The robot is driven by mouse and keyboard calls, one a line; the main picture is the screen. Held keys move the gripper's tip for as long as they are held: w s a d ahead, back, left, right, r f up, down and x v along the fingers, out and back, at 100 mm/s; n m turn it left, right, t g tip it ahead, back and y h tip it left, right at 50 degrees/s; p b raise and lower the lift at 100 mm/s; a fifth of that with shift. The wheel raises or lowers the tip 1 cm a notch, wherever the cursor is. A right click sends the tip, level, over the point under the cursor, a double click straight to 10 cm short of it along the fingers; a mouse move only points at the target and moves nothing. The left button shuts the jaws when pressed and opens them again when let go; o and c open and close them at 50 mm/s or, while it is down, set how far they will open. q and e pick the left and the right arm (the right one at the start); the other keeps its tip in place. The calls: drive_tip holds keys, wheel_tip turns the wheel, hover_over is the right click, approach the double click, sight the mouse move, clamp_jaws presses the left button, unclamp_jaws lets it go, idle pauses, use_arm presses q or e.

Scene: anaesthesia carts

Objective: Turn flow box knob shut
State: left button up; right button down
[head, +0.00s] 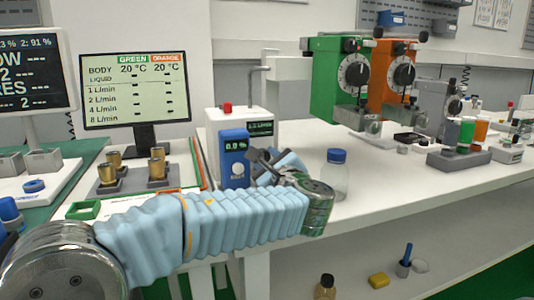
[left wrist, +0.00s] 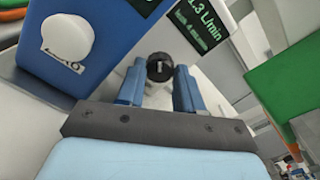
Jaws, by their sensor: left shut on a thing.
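The flow box (head: 212,128) is a white box with a red button on top and a dark display with green figures in L/min. Its display (left wrist: 203,22) shows in the left wrist view, partly cut off, ending in ".3 L/min". A small black round knob (left wrist: 159,66) with a white mark sits on the white front below the display. My left gripper (left wrist: 160,82) has its two blue fingers on either side of this knob and is shut on it. In the head view my left gripper (head: 262,160) is at the box's front and hides the knob. My right gripper is not in view.
A blue unit (head: 234,158) with a white dial stands against the box, close left of my gripper. A blue-capped bottle (head: 335,176) stands right of my wrist. A monitor (head: 134,90) and brass cylinders (head: 108,175) are left. The white table (head: 390,185) has free room right.

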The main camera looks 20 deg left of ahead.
use_arm(q)
drive_tip(key=m+p, duration=0.4)
drive_tip(key=shift+r+m, duration=0.25)
drive_tip(key=shift+m, duration=0.05)
drive_tip(key=shift+f+m+p, duration=0.15)
drive_tip(key=shift+m+p, duration=0.9)
drive_tip(key=shift+m, duration=0.05)
drive_tip(key=shift+m+p, duration=0.3)
drive_tip(key=shift+m, duration=0.6)
drive_tip(key=shift+f, duration=0.1)
drive_tip(key=o, duration=1)
drive_tip(key=shift+o, duration=0.2)
